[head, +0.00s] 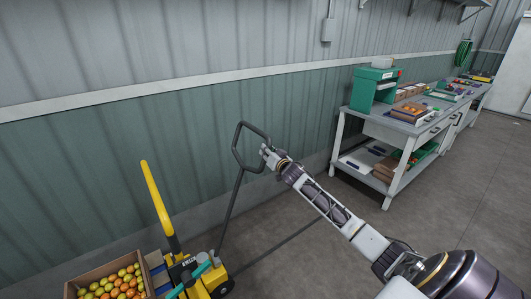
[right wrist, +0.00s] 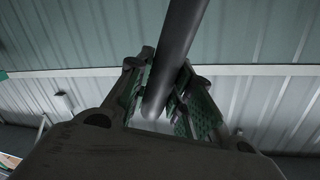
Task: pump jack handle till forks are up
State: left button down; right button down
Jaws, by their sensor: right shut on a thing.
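The jack handle (head: 234,195) is a dark bar that rises from the yellow pallet jack (head: 206,280) to a black loop grip at the top. My right gripper (head: 266,154) is at the right side of that loop and shut on it. In the right wrist view the dark handle bar (right wrist: 176,58) runs between the fingers of the right gripper (right wrist: 165,105). The handle leans a little to the right in the head view. The forks are not clearly visible, so their height cannot be told. My left gripper is not in view.
A workbench (head: 398,132) with boxes and tools stands along the wall at the right. The grey floor (head: 330,240) between is clear.

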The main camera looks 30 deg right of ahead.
jog(key=c, duration=1.5)
grip_release()
jog(key=shift+f, duration=0.4)
jog(key=shift+c, duration=0.2)
jog(key=shift+o, duration=1.1)
jog(key=shift+s, duration=0.1)
jog(key=shift+o, duration=0.3)
jog(key=shift+r, duration=0.3)
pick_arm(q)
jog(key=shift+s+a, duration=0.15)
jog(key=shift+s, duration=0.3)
pick_arm(e)
jog(key=s+a, duration=0.1)
jog(key=s, duration=1)
jog(key=shift+s+a+r, duration=0.35)
jog(key=shift+a+r, duration=0.05)
